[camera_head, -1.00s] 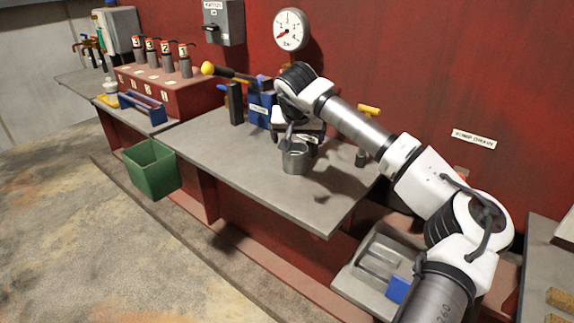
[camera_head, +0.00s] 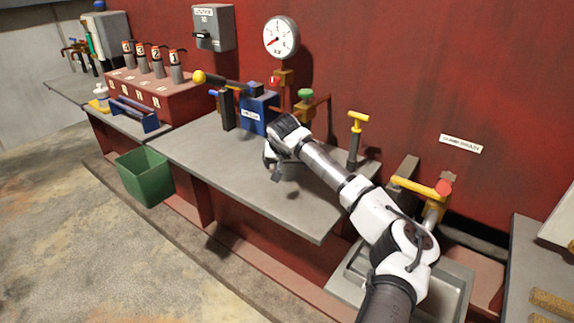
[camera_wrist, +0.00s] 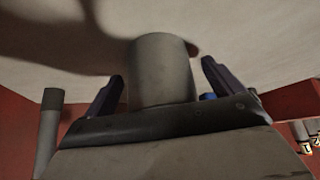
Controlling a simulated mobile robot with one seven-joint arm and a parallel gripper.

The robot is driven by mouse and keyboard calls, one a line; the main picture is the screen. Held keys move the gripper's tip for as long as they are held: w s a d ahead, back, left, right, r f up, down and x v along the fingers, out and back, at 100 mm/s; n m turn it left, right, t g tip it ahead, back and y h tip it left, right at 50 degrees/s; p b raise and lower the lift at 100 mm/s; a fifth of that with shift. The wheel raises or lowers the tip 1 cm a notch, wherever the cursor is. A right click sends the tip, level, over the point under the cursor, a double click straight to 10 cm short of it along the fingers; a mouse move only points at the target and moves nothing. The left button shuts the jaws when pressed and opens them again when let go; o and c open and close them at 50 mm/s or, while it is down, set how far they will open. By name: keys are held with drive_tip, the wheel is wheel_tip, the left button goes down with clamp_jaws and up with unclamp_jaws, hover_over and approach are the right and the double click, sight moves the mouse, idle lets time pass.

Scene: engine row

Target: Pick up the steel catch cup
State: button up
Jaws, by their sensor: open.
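The steel catch cup is a plain grey cylinder. In the wrist view the cup (camera_wrist: 162,70) stands between the two dark fingers of my gripper (camera_wrist: 165,85), with a visible gap on each side; its lower part is hidden behind the gripper body. In the head view the cup (camera_head: 291,172) sits on the grey bench top (camera_head: 250,190), mostly hidden by my arm. My gripper (camera_head: 270,160) is open and low over the bench beside the cup. Whether a finger touches the cup cannot be told.
A blue vise-like block (camera_head: 257,112) with a yellow-knobbed lever stands behind. A yellow T-handle (camera_head: 357,122) rises to the right. A metal sink (camera_head: 452,285) and a yellow lever (camera_head: 420,187) lie further right. A green bin (camera_head: 145,175) is at front left. The bench front is clear.

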drive_tip(key=shift+f, duration=0.1)
drive_tip(key=c, duration=1.2)
